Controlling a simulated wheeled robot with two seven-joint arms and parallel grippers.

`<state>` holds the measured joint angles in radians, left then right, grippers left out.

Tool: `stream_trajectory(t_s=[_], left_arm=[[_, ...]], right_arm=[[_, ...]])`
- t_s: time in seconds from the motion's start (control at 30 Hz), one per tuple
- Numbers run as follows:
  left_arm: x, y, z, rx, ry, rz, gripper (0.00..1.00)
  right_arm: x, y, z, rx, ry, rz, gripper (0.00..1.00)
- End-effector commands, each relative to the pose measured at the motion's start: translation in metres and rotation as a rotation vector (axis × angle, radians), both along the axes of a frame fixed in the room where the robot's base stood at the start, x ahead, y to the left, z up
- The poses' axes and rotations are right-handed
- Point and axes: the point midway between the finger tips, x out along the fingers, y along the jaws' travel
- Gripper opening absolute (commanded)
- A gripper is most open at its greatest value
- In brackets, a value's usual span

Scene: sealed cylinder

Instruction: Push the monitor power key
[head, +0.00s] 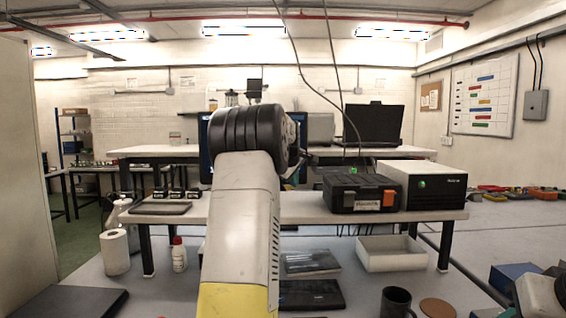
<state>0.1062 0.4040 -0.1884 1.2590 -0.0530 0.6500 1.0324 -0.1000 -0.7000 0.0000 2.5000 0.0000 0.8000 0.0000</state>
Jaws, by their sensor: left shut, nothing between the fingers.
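The monitor (204,150) stands on the bench behind my left arm. Only narrow strips of its dark, blue-edged screen show on either side of the arm. Its power key is hidden or too small to make out. My left arm rises through the middle of the picture and its black wrist covers most of the monitor. My left gripper (309,158) shows only in part, just right of the wrist, at the monitor's right side. It is shut and empty. I cannot tell whether it touches the monitor. My right gripper is out of view.
A black case with orange latch (348,192) and a dark box with a green light (433,187) stand right on the bench. A black laptop (374,124) sits on the shelf behind. A white tray (391,262), mug (397,302) and paper roll (115,252) are lower down.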

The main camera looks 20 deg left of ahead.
Motion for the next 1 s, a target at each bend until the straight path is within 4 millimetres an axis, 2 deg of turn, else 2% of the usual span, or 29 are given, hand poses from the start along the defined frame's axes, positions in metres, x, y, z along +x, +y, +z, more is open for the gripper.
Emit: stream_trajectory(t_s=[1.0], left_arm=[[0.0070, 0.0036, 0.0001, -0.001, 0.000, 0.001, 0.00]], right_arm=[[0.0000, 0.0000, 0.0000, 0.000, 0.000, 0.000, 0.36]])
